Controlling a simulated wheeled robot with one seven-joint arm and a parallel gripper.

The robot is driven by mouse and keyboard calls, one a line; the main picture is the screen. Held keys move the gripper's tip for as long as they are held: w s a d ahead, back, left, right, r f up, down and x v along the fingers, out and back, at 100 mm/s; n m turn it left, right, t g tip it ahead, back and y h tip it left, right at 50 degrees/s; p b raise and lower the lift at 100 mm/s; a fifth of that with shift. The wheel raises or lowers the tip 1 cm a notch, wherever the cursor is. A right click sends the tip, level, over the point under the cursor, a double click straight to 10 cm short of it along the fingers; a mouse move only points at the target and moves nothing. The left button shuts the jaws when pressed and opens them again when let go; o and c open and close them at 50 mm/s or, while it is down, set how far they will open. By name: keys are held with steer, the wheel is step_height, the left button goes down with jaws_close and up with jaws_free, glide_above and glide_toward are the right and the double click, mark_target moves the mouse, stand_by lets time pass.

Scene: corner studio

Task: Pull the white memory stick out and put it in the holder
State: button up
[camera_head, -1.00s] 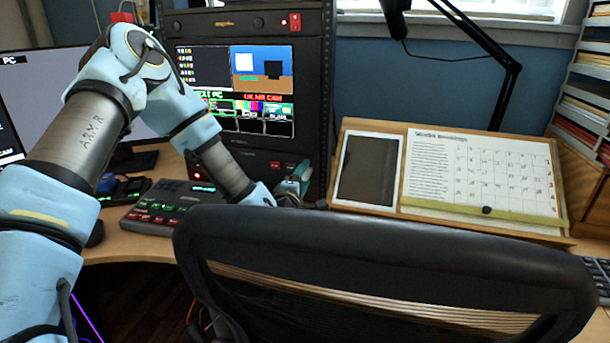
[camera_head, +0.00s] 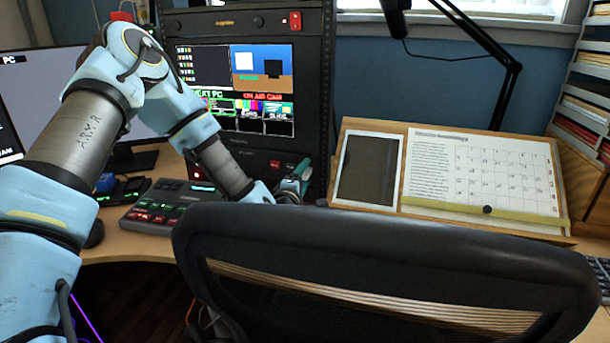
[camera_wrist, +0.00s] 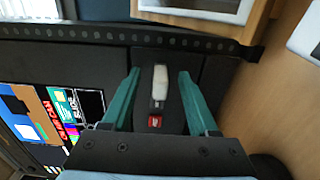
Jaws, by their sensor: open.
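The white memory stick (camera_wrist: 159,82) shows in the wrist view on the dark front panel of the rack. A small red piece (camera_wrist: 155,121) lies on the panel close by it. My gripper (camera_wrist: 157,75) is open, with one green finger on each side of the white stick and a gap on both sides. In the head view my gripper (camera_head: 295,187) is near the lower right of the rack, partly hidden behind the chair back. The stick is not discernible in the head view. I cannot make out a holder for certain in either view.
The black rack (camera_head: 320,100) with its screen stands on the desk. A control panel (camera_head: 165,205) sits left of my gripper. A slanted board (camera_head: 400,215) with a tablet and calendar is to the right. The chair back (camera_head: 390,240) blocks the front.

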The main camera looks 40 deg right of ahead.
steer(key=shift+c, duration=0.2)
jaws_close()
stand_by(0.3)
stand_by(1.1)
steer(key=shift+b+v, duration=0.35)
steer(key=shift+v, duration=2.6)
